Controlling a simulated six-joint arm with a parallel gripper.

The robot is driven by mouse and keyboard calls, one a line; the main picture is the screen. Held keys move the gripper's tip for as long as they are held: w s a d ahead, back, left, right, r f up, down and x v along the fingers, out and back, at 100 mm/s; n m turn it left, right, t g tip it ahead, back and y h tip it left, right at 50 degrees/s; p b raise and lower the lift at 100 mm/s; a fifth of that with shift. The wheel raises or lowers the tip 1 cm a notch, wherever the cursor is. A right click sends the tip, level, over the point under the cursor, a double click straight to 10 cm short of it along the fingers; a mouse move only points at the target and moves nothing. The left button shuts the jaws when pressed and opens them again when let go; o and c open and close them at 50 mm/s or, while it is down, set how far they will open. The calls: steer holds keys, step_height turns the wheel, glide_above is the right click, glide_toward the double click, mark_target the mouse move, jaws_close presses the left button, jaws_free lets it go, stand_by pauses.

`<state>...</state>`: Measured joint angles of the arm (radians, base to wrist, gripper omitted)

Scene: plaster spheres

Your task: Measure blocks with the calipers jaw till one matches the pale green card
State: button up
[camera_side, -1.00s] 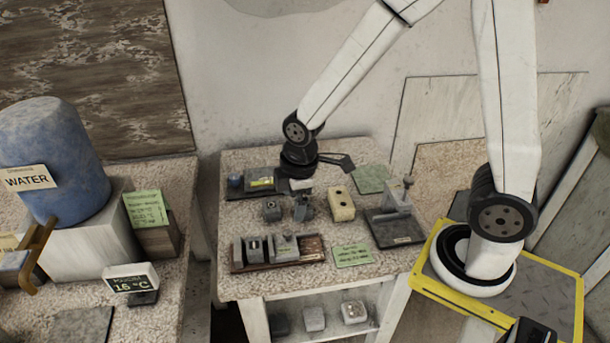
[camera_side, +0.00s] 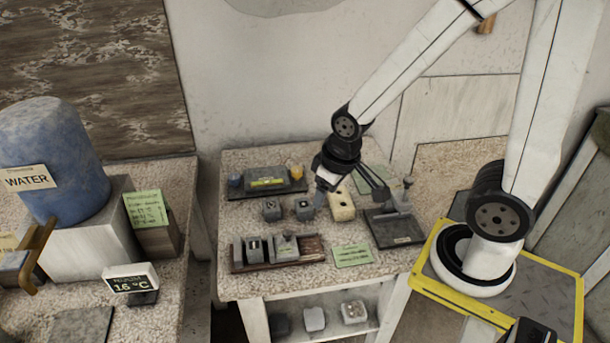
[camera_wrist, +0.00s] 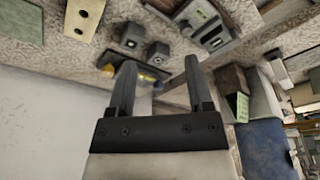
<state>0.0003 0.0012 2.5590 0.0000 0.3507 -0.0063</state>
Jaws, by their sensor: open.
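My gripper (camera_side: 350,201) is open over the right part of the table, near a cream block (camera_side: 341,211) with dark holes; the fingers partly cover it. In the wrist view my gripper (camera_wrist: 159,63) shows two spread fingers with nothing held. Two small grey blocks (camera_side: 272,210) (camera_side: 304,209) stand left of the cream block; they also show in the wrist view (camera_wrist: 133,37) (camera_wrist: 158,53). A pale green card (camera_side: 353,255) with writing lies at the front edge. I cannot tell which thing is the calipers; a grey upright device (camera_side: 401,193) stands on the right.
A brown tray (camera_side: 313,246) with several grey blocks is at the front left. A dark tray (camera_side: 292,188) with a yellow label sits at the back, by an orange object (camera_side: 295,171). A dark plate (camera_side: 393,235) lies on the right. A lower shelf (camera_side: 290,338) holds more blocks.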

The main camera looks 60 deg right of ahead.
steer(key=w+n, duration=0.2)
steer(key=n, duration=0.2)
steer(key=n+g, duration=0.3)
steer(key=n, duration=1.1)
glide_above(287, 232)
step_height(287, 232, down, 4)
steer(key=shift+r, duration=0.2)
steer(key=shift+f, duration=0.15)
steer(key=shift+f, duration=3.75)
